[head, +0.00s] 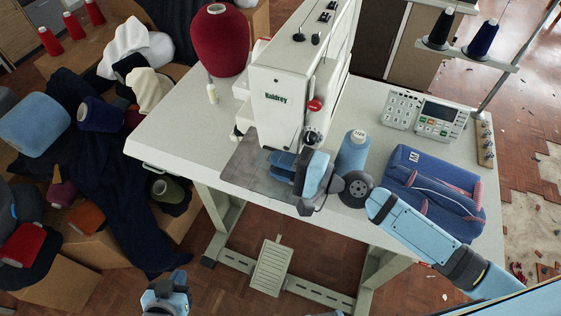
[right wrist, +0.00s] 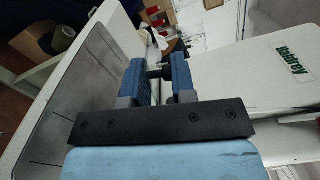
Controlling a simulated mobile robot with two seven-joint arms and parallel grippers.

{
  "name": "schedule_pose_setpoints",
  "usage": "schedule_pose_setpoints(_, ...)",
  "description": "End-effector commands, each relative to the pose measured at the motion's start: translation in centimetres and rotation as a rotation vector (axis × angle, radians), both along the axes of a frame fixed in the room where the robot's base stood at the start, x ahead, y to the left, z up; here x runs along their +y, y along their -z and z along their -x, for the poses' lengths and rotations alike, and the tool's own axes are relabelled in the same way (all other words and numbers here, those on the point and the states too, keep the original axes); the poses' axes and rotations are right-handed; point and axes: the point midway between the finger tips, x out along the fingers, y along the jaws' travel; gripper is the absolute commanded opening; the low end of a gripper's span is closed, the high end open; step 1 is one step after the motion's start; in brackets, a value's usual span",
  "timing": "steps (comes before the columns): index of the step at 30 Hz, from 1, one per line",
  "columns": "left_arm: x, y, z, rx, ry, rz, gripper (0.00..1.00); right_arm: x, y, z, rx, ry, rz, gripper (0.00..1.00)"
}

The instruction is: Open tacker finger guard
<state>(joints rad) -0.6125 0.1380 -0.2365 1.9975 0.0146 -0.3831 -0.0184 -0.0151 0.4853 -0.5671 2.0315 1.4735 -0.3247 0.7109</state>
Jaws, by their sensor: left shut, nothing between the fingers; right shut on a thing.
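The white tacker (head: 285,85), a sewing machine head marked "Naldrey", stands on a pale table. My right gripper (head: 281,160) is at the front of the head, just above the grey metal plate (head: 243,165). In the right wrist view its blue fingers (right wrist: 160,77) are shut on a small dark piece (right wrist: 159,73), which looks like part of the finger guard. The rest of the guard is hidden by the fingers, so I cannot tell its position. My left gripper (head: 178,277) is shut and empty, low at the bottom of the head view, away from the table.
A light blue thread cone (head: 353,152) stands close to my right wrist. A blue pouch (head: 434,185) and a control panel (head: 428,115) lie on the right of the table. A dark red cone (head: 220,42) stands at the back left. Boxes and cloth crowd the left floor.

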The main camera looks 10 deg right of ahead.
Motion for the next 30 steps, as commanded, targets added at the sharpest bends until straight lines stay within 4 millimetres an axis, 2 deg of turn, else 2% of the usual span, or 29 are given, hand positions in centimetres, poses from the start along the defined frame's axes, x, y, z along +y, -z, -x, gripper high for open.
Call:
schedule_pose_setpoints(1, 0.01, -0.13, 0.06, 0.002, 0.001, -0.001, 0.00, -0.06, -0.52, -0.16, 0.004, 0.003, -0.010, 0.01)
schedule_pose_setpoints(20, 0.13, -0.35, 0.07, -0.002, 0.001, -0.004, 0.00, -0.19, -0.67, -0.34, 0.037, 0.006, -0.033, 0.01)
schedule_pose_setpoints(21, 0.13, -0.39, 0.05, -0.003, 0.000, -0.004, 0.00, -0.18, -0.67, -0.33, 0.036, 0.006, -0.033, 0.34)
schedule_pose_setpoints(23, 0.14, -0.43, 0.04, -0.004, 0.000, -0.004, 0.00, -0.17, -0.63, -0.30, 0.037, 0.004, -0.033, 0.47)
schedule_pose_setpoints(30, 0.16, -0.43, 0.03, -0.004, 0.000, -0.005, 0.00, -0.15, -0.43, -0.22, 0.041, 0.003, -0.032, 0.47)
